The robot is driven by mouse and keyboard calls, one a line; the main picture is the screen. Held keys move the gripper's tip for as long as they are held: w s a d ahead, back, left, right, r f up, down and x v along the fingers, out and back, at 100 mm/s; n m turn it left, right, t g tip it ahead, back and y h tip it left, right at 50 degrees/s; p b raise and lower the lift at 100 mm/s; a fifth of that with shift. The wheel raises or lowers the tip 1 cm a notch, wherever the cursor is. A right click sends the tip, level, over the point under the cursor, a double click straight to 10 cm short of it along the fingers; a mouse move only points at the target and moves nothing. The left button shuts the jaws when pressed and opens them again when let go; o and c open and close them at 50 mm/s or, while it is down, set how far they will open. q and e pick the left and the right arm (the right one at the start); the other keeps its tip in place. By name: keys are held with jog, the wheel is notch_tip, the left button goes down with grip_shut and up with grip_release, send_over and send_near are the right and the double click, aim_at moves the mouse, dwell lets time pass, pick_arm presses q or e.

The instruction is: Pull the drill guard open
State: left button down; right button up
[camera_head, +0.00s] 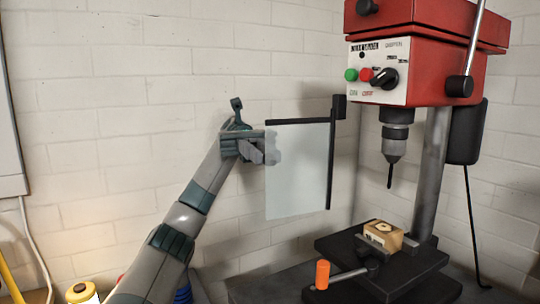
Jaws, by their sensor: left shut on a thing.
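The drill guard (298,172) is a clear, pale panel with a black top bar and a black upright post at its right edge. It stands swung out to the left of the red drill press (425,50), and the chuck and bit (393,150) are uncovered. My left gripper (268,152) is shut on the guard at its upper left edge. The fingertips partly overlap the panel. My right gripper is not in view.
A wooden block (384,235) sits in the vise on the black drill table (415,265). An orange handle (322,274) sticks up at the table's front. A yellow-and-white container (81,293) stands at lower left. A white brick wall is behind.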

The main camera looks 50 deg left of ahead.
aim_at(277, 136)
pick_arm(q)
jog(key=shift+w+a+f+g, duration=0.1)
jog(key=shift+w+a+g, duration=0.1)
jog(key=shift+g, duration=0.1)
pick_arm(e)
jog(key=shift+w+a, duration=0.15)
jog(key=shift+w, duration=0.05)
pick_arm(q)
jog(key=c, duration=1.6)
grip_release()
jog(key=shift+c, duration=0.2)
jog(key=shift+r, duration=0.25)
jog(key=r, duration=0.2)
jog(key=d+r, duration=0.1)
jog(key=r, duration=0.1)
jog(key=shift+w, duration=0.15)
jog(key=w+d+r, duration=0.2)
jog(key=d+r, duration=0.4)
jog(key=d, duration=0.4)
jog(key=shift+w+d+r, duration=0.2)
jog(key=shift+r, duration=0.1)
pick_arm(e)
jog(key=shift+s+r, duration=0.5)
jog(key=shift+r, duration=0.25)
